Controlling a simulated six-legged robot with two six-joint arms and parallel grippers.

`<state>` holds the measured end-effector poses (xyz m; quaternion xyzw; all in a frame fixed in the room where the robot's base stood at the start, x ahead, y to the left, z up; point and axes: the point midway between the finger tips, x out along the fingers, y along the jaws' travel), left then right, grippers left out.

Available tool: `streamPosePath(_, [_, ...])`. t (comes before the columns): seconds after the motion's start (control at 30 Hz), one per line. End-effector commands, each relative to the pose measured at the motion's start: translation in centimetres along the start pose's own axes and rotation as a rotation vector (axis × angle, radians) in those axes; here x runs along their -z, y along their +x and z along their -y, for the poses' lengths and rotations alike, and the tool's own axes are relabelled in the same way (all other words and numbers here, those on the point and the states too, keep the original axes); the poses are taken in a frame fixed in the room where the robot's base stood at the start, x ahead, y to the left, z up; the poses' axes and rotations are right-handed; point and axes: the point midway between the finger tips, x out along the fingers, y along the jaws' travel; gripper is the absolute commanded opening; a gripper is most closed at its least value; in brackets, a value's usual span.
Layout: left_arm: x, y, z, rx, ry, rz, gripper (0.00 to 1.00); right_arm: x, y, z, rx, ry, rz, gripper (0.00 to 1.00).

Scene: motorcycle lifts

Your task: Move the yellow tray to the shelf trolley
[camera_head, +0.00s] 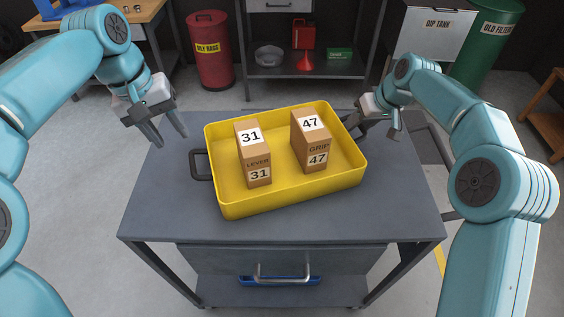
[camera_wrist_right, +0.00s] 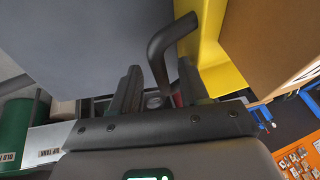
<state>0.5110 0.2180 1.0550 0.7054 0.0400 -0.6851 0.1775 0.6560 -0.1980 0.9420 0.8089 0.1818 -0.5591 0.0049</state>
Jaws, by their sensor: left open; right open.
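The yellow tray (camera_head: 290,190) sits flat, at a slight angle, on a grey table (camera_head: 180,215) with a drawer. It holds two brown boxes, one marked 31 (camera_head: 252,155) and one marked 47 (camera_head: 311,140). A dark handle (camera_head: 200,166) sticks out on its left side. My left gripper (camera_head: 174,138) is open and empty, above and left of this handle. My right gripper (camera_head: 378,128) is open at the tray's right end. In the right wrist view, the other dark handle (camera_wrist_right: 163,45) reaches between its open fingers (camera_wrist_right: 158,92); contact cannot be told.
Behind the table stand a grey shelf unit (camera_head: 300,72) with a red can and funnel, a red oily rags bin (camera_head: 210,50), a dip tank (camera_head: 435,30) and a green bin (camera_head: 490,40). A dark low surface (camera_head: 425,145) lies right of the table. Bare floor lies left.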

Motion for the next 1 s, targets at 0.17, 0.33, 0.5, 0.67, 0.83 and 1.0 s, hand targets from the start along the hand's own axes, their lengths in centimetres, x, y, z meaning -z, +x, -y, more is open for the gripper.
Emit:
streamPosePath(0.17, [0.0, 0.0, 0.0, 0.000, 0.000, 0.000, 0.45, 0.1, -4.4, 0.0, -0.001, 0.000, -0.003, 0.45])
streamPosePath(0.33, [0.0, 0.1, 0.0, 0.000, 0.000, 0.000, 0.45, 0.0, -7.7, 0.0, -0.001, -0.001, -0.003, 0.45])
streamPosePath(0.5, [0.0, 0.1, 0.0, 0.000, 0.000, 0.000, 0.45, 0.0, -9.4, 0.0, 0.000, -0.001, 0.000, 0.45])
streamPosePath(0.67, [0.0, 0.1, 0.0, 0.000, 0.000, 0.000, 0.45, 0.0, -9.7, 0.0, 0.000, -0.001, 0.000, 0.45])
streamPosePath(0.83, [0.0, 0.1, 0.0, 0.000, 0.000, 0.000, 0.45, 0.0, -9.7, 0.0, 0.000, 0.000, 0.000, 0.45])
streamPosePath(1.0, [0.0, 0.1, 0.0, 0.000, 0.000, 0.000, 0.45, 0.0, -9.7, 0.0, 0.000, 0.000, 0.000, 0.45])
